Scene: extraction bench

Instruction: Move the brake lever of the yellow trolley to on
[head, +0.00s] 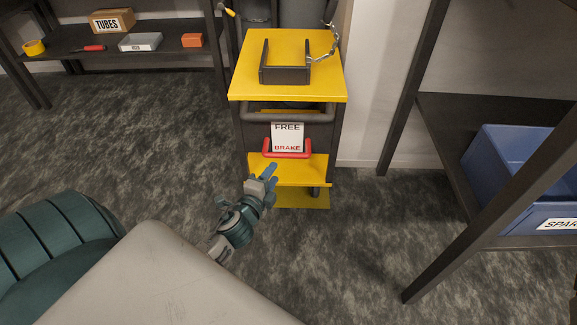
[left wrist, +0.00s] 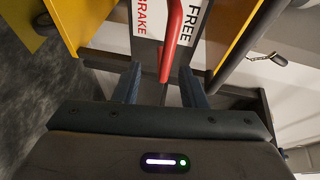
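The yellow trolley (head: 312,88) stands upright ahead, with a dark push handle (head: 287,117) across its front. Below the handle is a white sign (head: 288,139) reading FREE at the top and BRAKE at the bottom. The red brake lever (head: 287,155), a U-shaped bar, sits low at the BRAKE word. My left gripper (head: 270,172) is just below and left of the lever's middle. In the left wrist view its fingers (left wrist: 160,86) are apart, and the red lever (left wrist: 172,42) lines up with the gap between them. I cannot tell whether they touch. My right gripper is out of view.
A shelf (head: 120,62) at the back left holds a TUBES box (head: 112,22), yellow tape and small items. A dark rack (head: 440,110) with a blue bin (head: 510,150) stands at the right. The carpet (head: 150,150) left of the trolley is clear.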

